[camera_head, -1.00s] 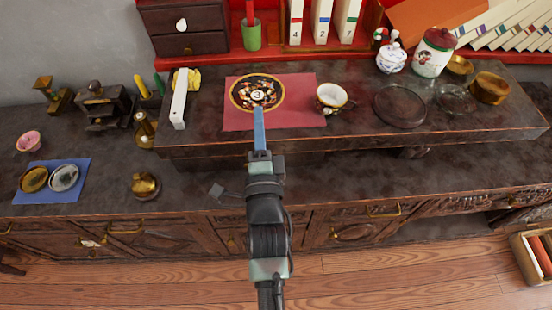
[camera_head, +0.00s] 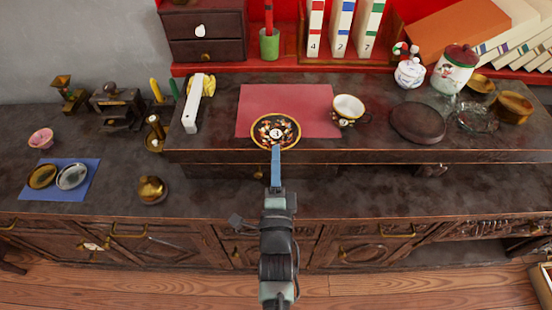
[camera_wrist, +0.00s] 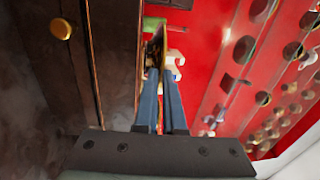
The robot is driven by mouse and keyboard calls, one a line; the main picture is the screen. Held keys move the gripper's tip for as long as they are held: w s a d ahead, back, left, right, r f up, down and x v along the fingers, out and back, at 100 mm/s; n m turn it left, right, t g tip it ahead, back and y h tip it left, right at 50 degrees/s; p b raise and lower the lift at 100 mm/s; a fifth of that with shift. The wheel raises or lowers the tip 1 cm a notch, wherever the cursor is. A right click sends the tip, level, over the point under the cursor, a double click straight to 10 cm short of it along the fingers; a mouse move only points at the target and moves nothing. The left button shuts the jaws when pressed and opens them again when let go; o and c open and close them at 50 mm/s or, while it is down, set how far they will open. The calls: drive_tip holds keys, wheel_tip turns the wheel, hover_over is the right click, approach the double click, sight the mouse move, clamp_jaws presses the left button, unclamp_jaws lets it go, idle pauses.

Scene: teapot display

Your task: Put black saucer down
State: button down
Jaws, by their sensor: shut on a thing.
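The black saucer (camera_head: 262,133) has a gold rim, a colourful pattern and a light centre marked like a 3. My gripper (camera_head: 276,150) is shut on its near edge. In the head view the saucer overlaps the front edge of the red mat (camera_head: 300,100) and the front edge of the raised shelf. I cannot tell how high it is above them. In the wrist view the saucer (camera_wrist: 157,45) shows nearly edge-on between the blue fingers of my gripper (camera_wrist: 161,76).
A white cup (camera_head: 348,107) stands at the mat's right edge. A dark round plate (camera_head: 418,122) and a glass dish (camera_head: 478,118) are farther right. Most of the mat is bare.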

drive_tip(key=shift+f+b, duration=0.35)
drive_tip(key=shift+b, duration=0.15)
drive_tip(key=c, duration=1)
unclamp_jaws()
drive_tip(key=s, duration=1.2)
drive_tip(key=shift+f+p, duration=0.45)
